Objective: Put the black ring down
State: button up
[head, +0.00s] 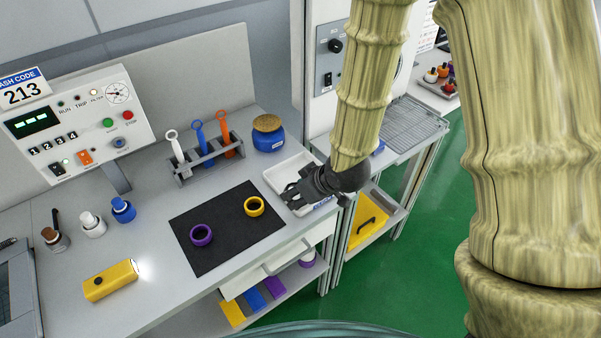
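My gripper (292,194) is dark and reaches over the white tray (277,177) at the right end of the bench. A small dark curved shape shows at its fingertips; it may be the black ring, but it blends with the dark fingers. I cannot tell whether the fingers are shut on it. No other black ring stands out. A black mat (228,235) lies left of the tray. A purple ring (202,243) and a yellow ring (245,206) rest on it, apart from each other.
A rack (208,157) with white, blue and orange tools and a blue jar (268,142) stand behind the mat. Small bottles (93,224) and a yellow lamp (110,281) are at left. A control panel (80,125) stands at the back. The mat's middle is clear.

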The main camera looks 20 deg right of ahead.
jog(key=w+d+p, duration=0.1)
jog(key=w, duration=0.2)
jog(key=w+d+p, duration=0.1)
jog(key=w, duration=0.3)
jog(key=w+d+f+p, duration=0.1)
jog(key=w+p, duration=0.1)
jog(key=w, duration=0.2)
jog(key=shift+w+d, duration=0.15)
jog(key=shift+d, duration=0.2)
jog(key=shift+f+p, duration=0.9)
jog(key=shift+f, duration=0.9)
jog(key=shift+f, duration=0.2)
jog(key=o, duration=1.1)
jog(key=shift+o, duration=0.2)
jog(key=shift+r, duration=0.25)
jog(key=b+v, duration=0.3)
jog(key=v, duration=0.9)
jog(key=shift+w, duration=0.1)
jog(key=shift+d, duration=0.1)
